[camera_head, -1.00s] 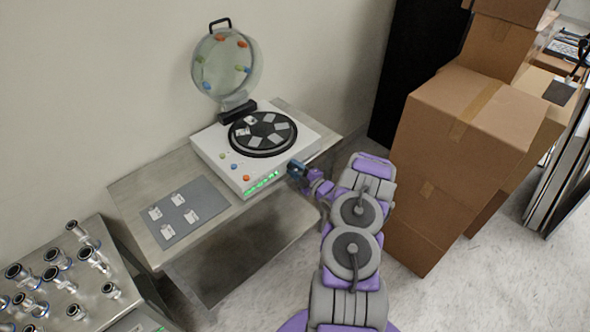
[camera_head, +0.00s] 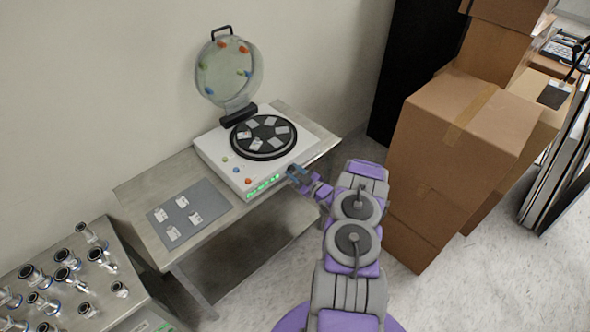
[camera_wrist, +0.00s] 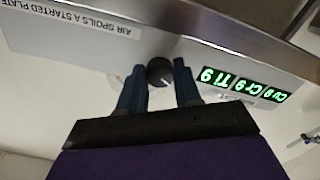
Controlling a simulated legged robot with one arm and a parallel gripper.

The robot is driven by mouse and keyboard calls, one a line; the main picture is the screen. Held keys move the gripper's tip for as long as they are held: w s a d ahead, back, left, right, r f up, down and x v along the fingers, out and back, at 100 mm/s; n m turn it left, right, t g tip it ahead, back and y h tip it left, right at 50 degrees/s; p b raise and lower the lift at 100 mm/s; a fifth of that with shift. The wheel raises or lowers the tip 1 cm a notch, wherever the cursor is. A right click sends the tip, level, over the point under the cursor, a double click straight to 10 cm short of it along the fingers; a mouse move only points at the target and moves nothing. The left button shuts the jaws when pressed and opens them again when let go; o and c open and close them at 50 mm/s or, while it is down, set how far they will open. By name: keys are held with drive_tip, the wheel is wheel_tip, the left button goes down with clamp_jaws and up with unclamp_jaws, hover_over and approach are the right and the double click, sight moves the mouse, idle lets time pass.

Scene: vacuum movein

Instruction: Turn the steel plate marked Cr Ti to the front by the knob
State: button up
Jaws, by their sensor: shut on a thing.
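A white machine (camera_head: 215,151) on a steel table carries a round black turntable (camera_head: 262,155) with several small grey plates (camera_head: 283,130) on it. Some plates bear white labels, too small to read, so I cannot tell which is Cr Ti. My gripper (camera_head: 292,172) is at the machine's front face, at its right end. In the wrist view my gripper (camera_wrist: 159,78) has its fingers on either side of the dark round knob (camera_wrist: 160,71) and is shut on it. The green display (camera_wrist: 242,84) beside the knob appears inverted and shows Cr and Ti among its characters.
The clear round lid (camera_head: 225,73) stands open behind the turntable. A grey mat (camera_head: 190,211) with several labelled pieces lies left of the machine. Metal pipe fittings (camera_head: 66,276) stand at lower left. Stacked cardboard boxes (camera_head: 460,130) stand close to my arm's right.

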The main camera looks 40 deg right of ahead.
drive_tip(key=m, duration=0.4)
drive_tip(key=shift+f+m+p, duration=0.1)
drive_tip(key=shift+m+p, duration=0.2)
drive_tip(key=shift+p, duration=0.1)
drive_tip(key=shift+m, duration=1.9)
drive_tip(key=o, duration=1)
drive_tip(key=shift+d, duration=0.1)
drive_tip(key=shift+o, duration=0.2)
drive_tip(key=s+d+p, duration=0.1)
drive_tip(key=s+p, duration=0.1)
drive_tip(key=s, duration=1.5)
drive_tip(key=shift+s+d, duration=0.15)
drive_tip(key=shift+d, duration=0.05)
